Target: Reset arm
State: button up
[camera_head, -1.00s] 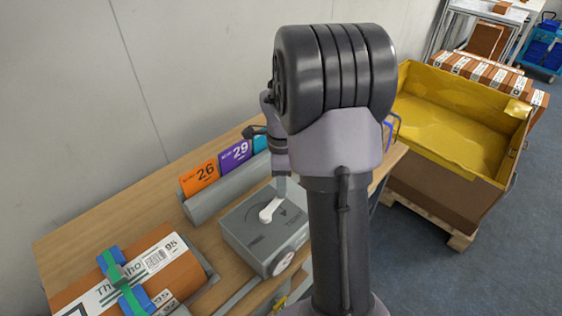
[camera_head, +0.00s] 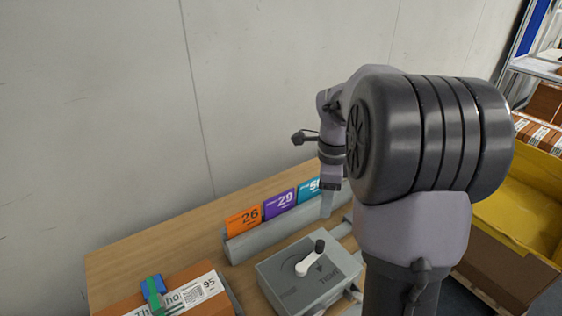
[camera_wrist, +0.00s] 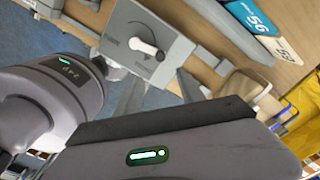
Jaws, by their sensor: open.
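My gripper (camera_head: 327,203) is above and behind the grey switch box (camera_head: 285,284) in the head view, clear of it. Its fingers are mostly hidden by my wrist there. In the wrist view my gripper (camera_wrist: 160,90) is open with nothing between its two grey fingers. The box has a white lever (camera_head: 308,265) with a dark knob, pointing up and right in the head view. The lever also shows in the wrist view (camera_wrist: 143,45), beyond the fingers and apart from them. My large arm joint fills the right of the head view.
A grey rail holds number cards, orange 26 (camera_head: 243,221), purple 29 (camera_head: 280,203) and a teal one (camera_head: 310,188). A labelled brown carton (camera_head: 183,296) with a blue and green item on it is at the front left. A yellow-lined bin (camera_head: 515,205) stands right.

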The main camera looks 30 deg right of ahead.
jog(key=s+a+r+n+t+b, duration=0.1)
jog(key=s+a+r+n+b, duration=0.1)
jog(key=a+n, duration=0.3)
jog(key=s+a+r+n+t+b, duration=0.1)
jog(key=a+r+n, duration=0.15)
jog(key=a, duration=0.45)
jog(key=s+a+f+n+t+y+b, duration=0.2)
jog(key=s+a+f+n+t+b, duration=0.1)
jog(key=s+a+n, duration=1)
jog(key=shift+a+f+n+t, duration=0.2)
jog(key=shift+a+n+t, duration=0.25)
jog(key=shift+a, duration=0.1)
